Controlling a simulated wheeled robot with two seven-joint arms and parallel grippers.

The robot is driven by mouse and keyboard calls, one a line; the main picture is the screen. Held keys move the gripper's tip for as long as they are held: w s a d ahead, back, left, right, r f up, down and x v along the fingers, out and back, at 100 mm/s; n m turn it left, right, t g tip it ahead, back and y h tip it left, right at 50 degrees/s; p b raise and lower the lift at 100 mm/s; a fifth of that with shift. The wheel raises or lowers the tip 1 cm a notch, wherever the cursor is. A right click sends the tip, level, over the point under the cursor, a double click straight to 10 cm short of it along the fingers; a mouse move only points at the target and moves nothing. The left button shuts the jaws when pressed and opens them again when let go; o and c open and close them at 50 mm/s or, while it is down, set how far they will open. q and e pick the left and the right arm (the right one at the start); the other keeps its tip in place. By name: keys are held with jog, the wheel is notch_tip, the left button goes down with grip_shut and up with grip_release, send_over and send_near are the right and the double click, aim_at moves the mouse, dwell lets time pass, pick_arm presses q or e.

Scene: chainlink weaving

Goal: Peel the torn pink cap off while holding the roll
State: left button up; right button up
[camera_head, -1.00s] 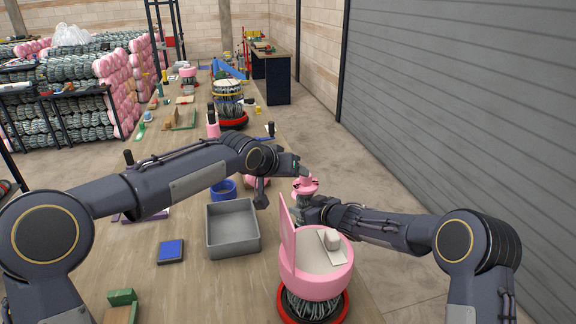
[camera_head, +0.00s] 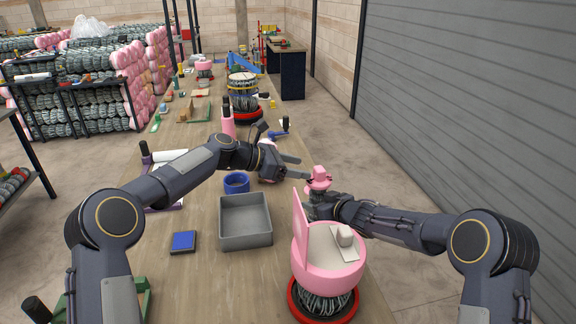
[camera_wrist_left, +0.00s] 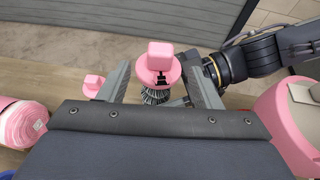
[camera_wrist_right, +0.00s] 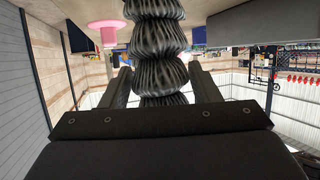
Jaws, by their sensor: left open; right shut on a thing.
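The pink cap (camera_head: 319,179) sits on top of the grey ribbed roll, which stands upright. In the left wrist view the cap (camera_wrist_left: 160,60) has a square knob and dark breaks near its lower edge, with the roll (camera_wrist_left: 155,97) below. My right gripper (camera_head: 316,207) is shut on the roll; the right wrist view shows the bulging roll (camera_wrist_right: 160,42) between its fingers (camera_wrist_right: 162,82). My left gripper (camera_head: 305,167) is open and empty. Its fingers (camera_wrist_left: 158,72) point toward the cap from the left and appear on either side of it, apart from it.
A pink-topped stand (camera_head: 328,268) with an upright pink panel is near, below the right gripper. A grey tray (camera_head: 245,240), blue pad (camera_head: 183,242) and blue ring (camera_head: 236,183) lie on the table. A pink roll (camera_wrist_left: 20,122) lies left in the left wrist view.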

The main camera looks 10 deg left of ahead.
aim_at(325, 171)
pick_arm(q)
jog(key=x, duration=0.9)
jog(key=shift+d+f, duration=0.1)
jog(key=shift+d, duration=0.05)
jog(key=c, duration=1.1)
jog(key=shift+o, duration=0.2)
jog(key=shift+r, duration=0.25)
jog(key=shift+r, duration=3.7)
jog(key=shift+r, duration=0.1)
pick_arm(e)
jog(key=o, duration=1.3)
